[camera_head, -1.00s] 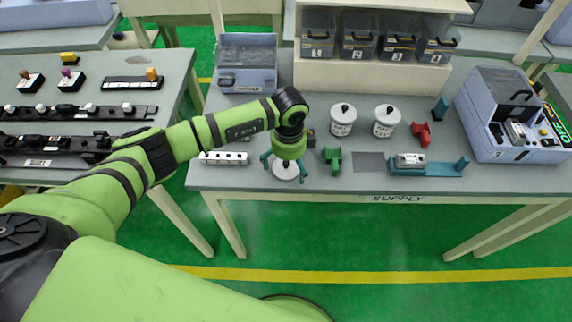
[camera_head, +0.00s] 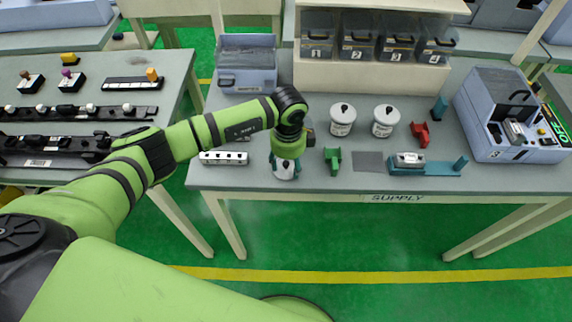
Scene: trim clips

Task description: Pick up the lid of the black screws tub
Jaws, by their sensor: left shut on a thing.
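A white tub (camera_head: 285,174) stands near the front edge of the supply table, directly under my left gripper. Its label is too small and too covered to read, so I cannot tell from it that this is the black screws tub. My left gripper (camera_head: 286,162) points straight down and is shut on the tub's lid; its fingers and palm hide the lid's knob and most of its top. The lid appears to be still on the tub. My right gripper is not in view.
Two more white tubs with black-knobbed lids (camera_head: 342,119) (camera_head: 385,121) stand farther back. A green part (camera_head: 332,159), a red part (camera_head: 420,133) and a teal fixture (camera_head: 437,169) are to the right. A white strip (camera_head: 224,157) lies left. A blue-grey bin (camera_head: 247,82) is behind.

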